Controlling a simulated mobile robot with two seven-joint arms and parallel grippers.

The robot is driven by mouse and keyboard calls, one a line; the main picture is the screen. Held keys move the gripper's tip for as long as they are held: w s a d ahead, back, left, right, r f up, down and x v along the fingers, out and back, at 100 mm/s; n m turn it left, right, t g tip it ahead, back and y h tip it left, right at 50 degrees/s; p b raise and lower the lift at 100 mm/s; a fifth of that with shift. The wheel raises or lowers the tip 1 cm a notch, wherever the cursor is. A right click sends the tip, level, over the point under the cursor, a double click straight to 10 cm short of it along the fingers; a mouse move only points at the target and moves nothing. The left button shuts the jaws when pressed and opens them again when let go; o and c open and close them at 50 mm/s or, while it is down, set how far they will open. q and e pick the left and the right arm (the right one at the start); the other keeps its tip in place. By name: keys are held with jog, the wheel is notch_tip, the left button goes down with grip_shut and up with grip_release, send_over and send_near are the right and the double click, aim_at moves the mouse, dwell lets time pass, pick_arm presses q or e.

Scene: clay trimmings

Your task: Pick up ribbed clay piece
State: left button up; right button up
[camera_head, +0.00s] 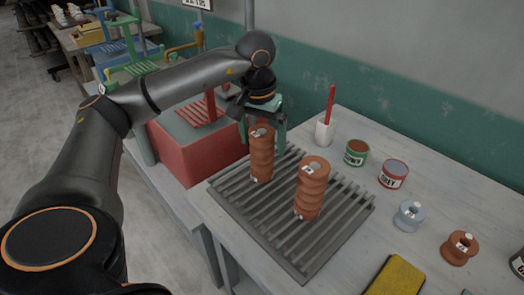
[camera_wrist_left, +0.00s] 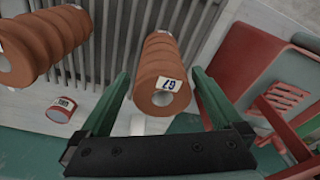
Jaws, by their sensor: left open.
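Two terracotta ribbed clay pieces stand upright on a slatted grey rack. The nearer one (camera_head: 311,190) has a white label on top and also shows at the left of the left wrist view (camera_wrist_left: 40,45). The other ribbed clay piece (camera_head: 262,165) stands farther left and shows in the middle of the left wrist view (camera_wrist_left: 160,72), with a "67" label and a hole in its end. My left gripper (camera_head: 263,136) is open, its green fingers on either side of that piece's upper end. Gaps show beside it in the wrist view. My right gripper is not in view.
The slatted rack (camera_head: 297,268) lies on a pale table. Behind it are a white cup (camera_head: 324,134) with a red stick and two labelled cans (camera_head: 356,153) (camera_head: 393,174). Two small spools (camera_head: 409,216) (camera_head: 459,248) and a yellow pad (camera_head: 398,277) lie right. A red box (camera_head: 193,155) is left.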

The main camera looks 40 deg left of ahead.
pick_arm(q)
jog(key=f, duration=0.4)
jog(key=shift+w+a+f, duration=0.2)
jog(key=shift+c, duration=0.2)
grip_shut()
dwell(0.4)
jog(key=shift+r, duration=0.1)
